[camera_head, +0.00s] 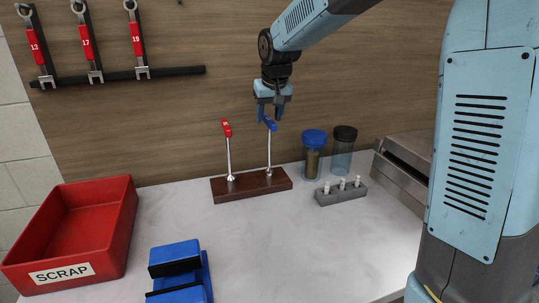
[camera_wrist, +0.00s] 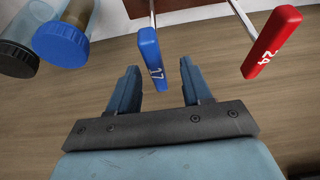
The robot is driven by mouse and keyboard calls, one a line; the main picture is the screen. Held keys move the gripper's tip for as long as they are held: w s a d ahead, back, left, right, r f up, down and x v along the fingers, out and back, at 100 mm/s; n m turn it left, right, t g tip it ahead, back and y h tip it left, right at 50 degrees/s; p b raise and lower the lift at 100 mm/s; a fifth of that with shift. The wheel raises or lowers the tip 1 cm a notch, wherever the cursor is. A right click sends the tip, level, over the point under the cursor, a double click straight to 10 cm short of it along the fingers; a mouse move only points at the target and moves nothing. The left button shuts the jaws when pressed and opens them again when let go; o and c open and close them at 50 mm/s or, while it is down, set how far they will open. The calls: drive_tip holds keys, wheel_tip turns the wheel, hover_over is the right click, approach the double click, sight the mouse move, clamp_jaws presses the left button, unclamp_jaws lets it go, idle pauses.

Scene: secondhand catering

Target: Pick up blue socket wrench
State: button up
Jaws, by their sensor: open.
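The blue socket wrench (camera_head: 269,146) stands upright in a dark wooden block (camera_head: 251,187), its blue handle at the top. In the wrist view its blue handle (camera_wrist: 150,52), with white digits, shows between my two fingers. My gripper (camera_head: 270,113) is open at the handle's top, pointing down; its fingers (camera_wrist: 159,68) also show in the wrist view. I see no closed grip, and cannot tell whether a finger touches the handle. A red-handled socket wrench (camera_head: 227,129) stands to the left in the same block, and it shows to the right in the wrist view (camera_wrist: 271,42).
Blue-lidded (camera_head: 314,140) and black-lidded (camera_head: 344,135) jars stand right of the block, behind a grey holder (camera_head: 341,192). A red scrap bin (camera_head: 118,225) and a blue vise-like object (camera_head: 175,258) are at front left. Wrenches (camera_head: 90,48) hang on the wall. The middle counter is clear.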

sight(269, 119)
drive_tip(key=shift+w+d+x, duration=0.15)
drive_tip(key=shift+x, duration=1.15)
drive_tip(key=shift+w+d+x, duration=0.1)
drive_tip(key=shift+x, duration=1.2)
drive_tip(key=shift+r, duration=0.1)
clamp_jaws()
